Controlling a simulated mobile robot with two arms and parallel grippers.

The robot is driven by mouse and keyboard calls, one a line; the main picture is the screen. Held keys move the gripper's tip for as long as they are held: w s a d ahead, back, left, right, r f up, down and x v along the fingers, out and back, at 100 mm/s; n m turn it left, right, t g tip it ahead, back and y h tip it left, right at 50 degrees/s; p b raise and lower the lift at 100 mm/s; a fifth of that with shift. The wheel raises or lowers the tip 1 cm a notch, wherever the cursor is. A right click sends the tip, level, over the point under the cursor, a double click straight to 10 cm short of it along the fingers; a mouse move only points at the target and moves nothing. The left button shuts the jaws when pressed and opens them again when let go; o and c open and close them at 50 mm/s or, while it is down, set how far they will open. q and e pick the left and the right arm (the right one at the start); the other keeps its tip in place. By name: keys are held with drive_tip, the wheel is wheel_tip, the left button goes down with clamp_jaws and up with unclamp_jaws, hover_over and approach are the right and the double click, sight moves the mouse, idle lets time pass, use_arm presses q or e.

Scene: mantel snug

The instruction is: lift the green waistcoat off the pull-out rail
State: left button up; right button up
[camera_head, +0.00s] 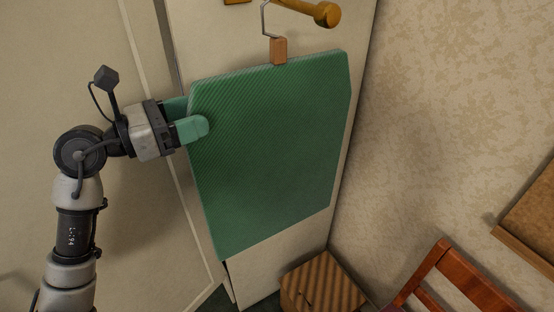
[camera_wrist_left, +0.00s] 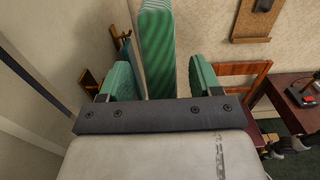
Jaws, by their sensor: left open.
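The green waistcoat (camera_head: 275,150) is a flat ribbed panel hanging upright in the head view. A small wooden block (camera_head: 279,50) and a wire hook at its top join it to the pull-out rail (camera_head: 300,8), a wooden bar with a round knob. My left gripper (camera_head: 192,115) is open at the waistcoat's upper left edge, one finger in front and the other partly hidden behind it. In the left wrist view the waistcoat's edge (camera_wrist_left: 157,50) stands between the two green fingers, with gaps on both sides.
A pale panel stands behind the waistcoat. A striped wooden box (camera_head: 322,284) is below it, and a reddish wooden chair (camera_head: 440,275) stands at lower right. A desk (camera_wrist_left: 296,95) shows at right in the left wrist view. Patterned wall fills the right side.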

use_arm(q)
drive_tip(key=x, duration=0.2)
drive_tip(key=shift+w+d+p, duration=0.15)
drive_tip(key=shift+d+p, duration=0.15)
drive_tip(key=shift+a, duration=0.2)
drive_tip(key=shift+c, duration=1.1)
drive_tip(key=shift+r, duration=0.1)
clamp_jaws()
